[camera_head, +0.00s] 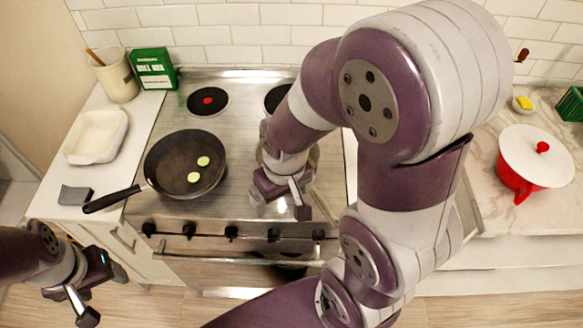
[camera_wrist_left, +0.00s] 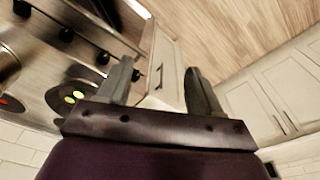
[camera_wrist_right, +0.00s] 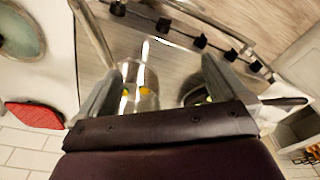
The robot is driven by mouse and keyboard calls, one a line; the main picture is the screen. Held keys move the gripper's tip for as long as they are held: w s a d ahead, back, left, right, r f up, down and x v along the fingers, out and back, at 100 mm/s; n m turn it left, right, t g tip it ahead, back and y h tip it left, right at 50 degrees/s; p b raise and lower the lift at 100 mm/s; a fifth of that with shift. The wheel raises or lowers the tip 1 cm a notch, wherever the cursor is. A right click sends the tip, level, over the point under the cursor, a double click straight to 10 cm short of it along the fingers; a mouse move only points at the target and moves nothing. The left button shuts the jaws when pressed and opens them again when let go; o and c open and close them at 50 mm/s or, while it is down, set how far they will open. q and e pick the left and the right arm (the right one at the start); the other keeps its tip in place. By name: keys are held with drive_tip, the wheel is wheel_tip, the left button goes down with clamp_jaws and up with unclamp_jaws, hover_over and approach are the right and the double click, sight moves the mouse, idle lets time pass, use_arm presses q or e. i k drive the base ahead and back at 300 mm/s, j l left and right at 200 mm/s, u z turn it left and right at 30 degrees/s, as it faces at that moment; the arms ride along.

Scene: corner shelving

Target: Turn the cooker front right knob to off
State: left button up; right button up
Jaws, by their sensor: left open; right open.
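The cooker (camera_head: 225,190) has a row of several black knobs along its front edge. The rightmost knob (camera_head: 318,236) shows just below my right gripper; it also shows at the top of the right wrist view (camera_wrist_right: 117,8). I cannot read any knob's setting. My right gripper (camera_head: 282,205) is open and empty above the front right of the hob, apart from the knobs. Its fingers also show in the right wrist view (camera_wrist_right: 160,66). My left gripper (camera_head: 102,294) is open and empty, low in front of the left counter. Knobs show in the left wrist view (camera_wrist_left: 66,34).
A frying pan (camera_head: 170,160) with green slices stands on the left of the hob, its handle over the left counter. A metal pot (camera_wrist_right: 148,98) with yellow pieces stands under my right arm. An oven handle (camera_head: 240,258) runs below the knobs. A red pot (camera_head: 512,178) stands right.

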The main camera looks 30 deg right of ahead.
sight(274, 234)
drive_tip(key=k+j+z, duration=0.35)
drive_tip(key=k+j, duration=0.15)
drive_tip(key=k+j+z, duration=0.35)
drive_tip(key=k+j, duration=0.15)
drive_tip(key=k+j+z, duration=0.35)
drive_tip(key=k, duration=0.25)
